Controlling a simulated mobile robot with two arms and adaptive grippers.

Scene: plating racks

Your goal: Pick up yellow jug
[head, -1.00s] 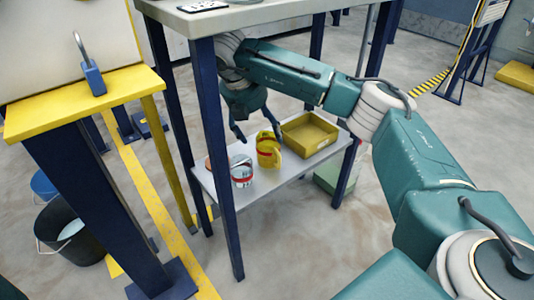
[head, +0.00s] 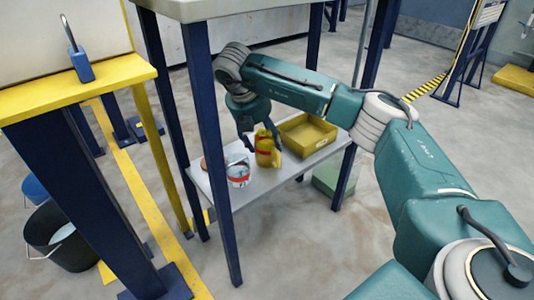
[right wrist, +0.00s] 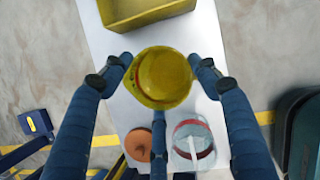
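The yellow jug (head: 264,155), with a red band, stands on the lower shelf (head: 215,187) of a rack. My right gripper (head: 259,142) has come down over it from above. In the right wrist view the jug (right wrist: 163,80) sits between the spread fingers of the right gripper (right wrist: 160,72). Two fingertips flank its rim, left and right, and a third finger is below it in the picture. The fingers look open; whether any touches the jug is hard to tell. My left gripper is not in view.
A yellow bin (head: 309,148) is on the shelf's other side. Blue rack legs (head: 211,150) and the upper shelf (head: 230,8) surround the space.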

